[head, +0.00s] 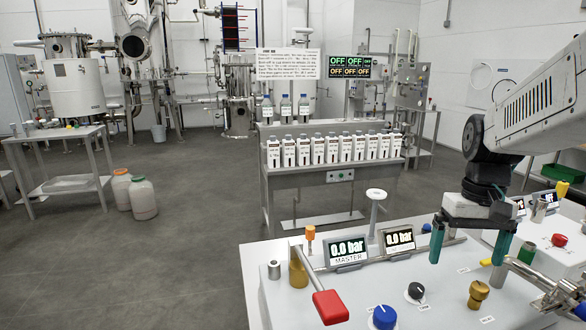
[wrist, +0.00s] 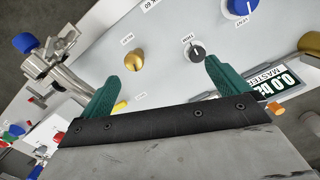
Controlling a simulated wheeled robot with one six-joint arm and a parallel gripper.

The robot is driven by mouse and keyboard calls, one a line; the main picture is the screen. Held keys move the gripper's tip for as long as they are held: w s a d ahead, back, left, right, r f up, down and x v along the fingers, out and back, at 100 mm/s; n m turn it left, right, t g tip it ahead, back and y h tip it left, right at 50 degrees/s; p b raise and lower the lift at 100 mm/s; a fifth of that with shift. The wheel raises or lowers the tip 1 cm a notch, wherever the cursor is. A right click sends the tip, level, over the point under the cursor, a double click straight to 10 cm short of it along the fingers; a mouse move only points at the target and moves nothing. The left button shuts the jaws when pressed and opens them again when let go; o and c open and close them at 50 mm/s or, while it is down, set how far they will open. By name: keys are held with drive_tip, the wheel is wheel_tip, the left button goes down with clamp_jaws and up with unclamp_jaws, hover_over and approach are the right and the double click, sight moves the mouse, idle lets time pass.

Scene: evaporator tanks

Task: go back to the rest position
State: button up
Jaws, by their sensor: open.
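My gripper (head: 468,250) is at the right of the head view, held above the white control panel (head: 262,300). Its two green fingers point down, stand apart and have nothing between them. In the wrist view the fingers of my gripper (wrist: 160,85) are also apart. Beyond them are a brass knob (wrist: 135,61) and a black knob (wrist: 196,50) on the panel. My arm comes in from the right edge of the head view.
The panel carries a red-handled lever (head: 330,307), a blue knob (head: 384,317), a black knob (head: 415,291), a brass knob (head: 478,293) and a MASTER display (head: 348,250) reading 0.0 bar. Pipework stands at the right. A bench with several white bottles (head: 303,151) is behind.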

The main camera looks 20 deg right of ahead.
drive_tip(key=s+a+n+t, duration=0.1)
drive_tip(key=s+a, duration=0.3)
drive_tip(key=a, duration=0.4)
drive_tip(key=s+a+r+n+t, duration=0.1)
drive_tip(key=s+a+n, duration=0.2)
drive_tip(key=a, duration=0.6)
drive_tip(key=shift+s, duration=0.6)
drive_tip(key=shift+r, duration=0.1)
